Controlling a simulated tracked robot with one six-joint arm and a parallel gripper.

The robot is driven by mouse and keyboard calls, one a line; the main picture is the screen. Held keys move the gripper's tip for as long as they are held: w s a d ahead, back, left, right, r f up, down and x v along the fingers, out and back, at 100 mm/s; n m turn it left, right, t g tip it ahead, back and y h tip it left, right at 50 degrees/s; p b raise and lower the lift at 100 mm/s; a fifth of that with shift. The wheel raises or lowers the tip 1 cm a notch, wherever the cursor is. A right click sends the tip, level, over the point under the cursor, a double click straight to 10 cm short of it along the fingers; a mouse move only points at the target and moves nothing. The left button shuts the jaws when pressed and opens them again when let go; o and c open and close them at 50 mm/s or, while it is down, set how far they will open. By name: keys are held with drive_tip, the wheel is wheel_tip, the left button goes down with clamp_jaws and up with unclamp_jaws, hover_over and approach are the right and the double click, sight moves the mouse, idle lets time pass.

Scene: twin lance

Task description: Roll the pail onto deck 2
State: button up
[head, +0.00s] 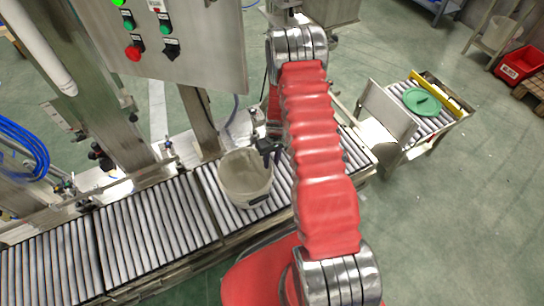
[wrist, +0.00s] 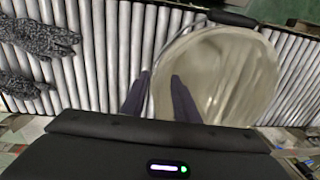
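The pail (head: 245,180) is a pale, open-topped bucket standing upright on the roller conveyor in the head view. In the wrist view the pail (wrist: 225,75) fills the right half, its inside showing empty and its handle with a black grip (wrist: 232,18) at the far rim. My gripper (head: 268,150) is at the pail's upper right rim in the head view. In the wrist view my gripper (wrist: 160,75) has its two dark fingers apart, one outside the near-left rim and one over the pail's mouth. No deck label is readable, so I cannot tell which section is deck 2.
The roller conveyor (head: 155,222) runs from lower left to centre right in sections. A steel control panel (head: 185,50) and posts stand behind it. A separate roller stand (head: 440,120) at right holds a green lid (head: 421,101).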

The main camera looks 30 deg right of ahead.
drive_tip(key=shift+a+f, duration=0.15)
drive_tip(key=shift+f, duration=1.9)
drive_tip(key=shift+a+f, duration=0.15)
drive_tip(key=shift+f, duration=1.85)
clamp_jaws()
unclamp_jaws()
